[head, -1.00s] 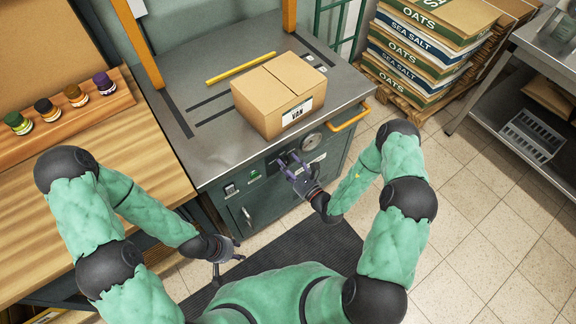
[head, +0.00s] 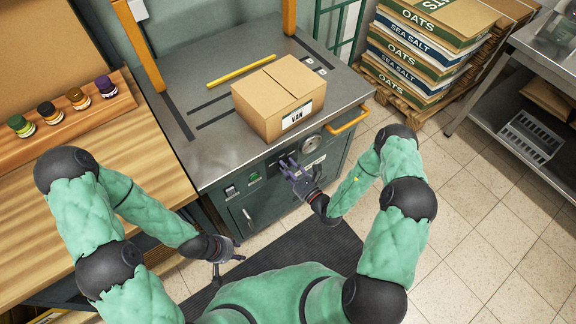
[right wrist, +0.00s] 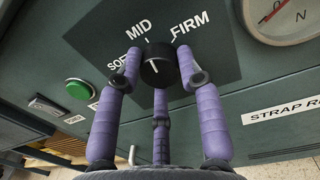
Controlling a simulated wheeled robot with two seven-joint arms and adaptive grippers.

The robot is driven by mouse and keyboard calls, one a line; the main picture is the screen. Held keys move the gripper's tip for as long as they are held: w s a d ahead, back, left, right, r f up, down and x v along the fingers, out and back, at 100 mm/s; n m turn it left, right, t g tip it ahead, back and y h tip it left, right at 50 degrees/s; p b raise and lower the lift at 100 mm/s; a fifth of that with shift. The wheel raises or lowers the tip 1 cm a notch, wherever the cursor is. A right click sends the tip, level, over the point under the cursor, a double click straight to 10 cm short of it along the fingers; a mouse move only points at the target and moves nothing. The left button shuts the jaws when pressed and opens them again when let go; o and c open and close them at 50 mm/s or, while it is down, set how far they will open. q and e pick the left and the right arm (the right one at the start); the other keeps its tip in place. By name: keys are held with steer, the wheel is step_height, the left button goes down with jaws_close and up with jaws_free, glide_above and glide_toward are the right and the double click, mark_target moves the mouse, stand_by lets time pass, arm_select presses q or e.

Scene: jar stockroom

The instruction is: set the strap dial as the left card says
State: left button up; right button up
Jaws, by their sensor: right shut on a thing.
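The strap dial, a black knob with a white line, (right wrist: 156,72) sits on a dark panel on the cabinet front, among the labels SOFT, MID and FIRM. The line's exact setting is unclear. My right gripper (right wrist: 159,62) is shut on the dial, with purple fingers at its left and right sides; in the head view it (head: 291,166) is at the cabinet front and hides the dial. My left gripper (head: 236,250) hangs open and empty low at the left. A white card (head: 138,9) on the back wall is cut off by the top edge; its text is unreadable.
A carton (head: 262,101) labelled VAN stands on the steel top above the panel. A gauge (right wrist: 290,18) is right of the dial, a green button (right wrist: 78,89) left. An orange handle (head: 350,121) sticks out at the right corner. Small jars (head: 76,97) stand on the left bench.

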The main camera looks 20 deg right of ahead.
steer(key=m+p, duration=0.4)
steer(key=m, duration=0.6)
steer(key=shift+t+p, duration=0.4)
steer(key=shift+m, duration=0.4)
steer(key=o, duration=1.2)
steer(key=shift+c, duration=0.2)
steer(key=v, duration=1.2)
steer(key=shift+r, duration=0.1)
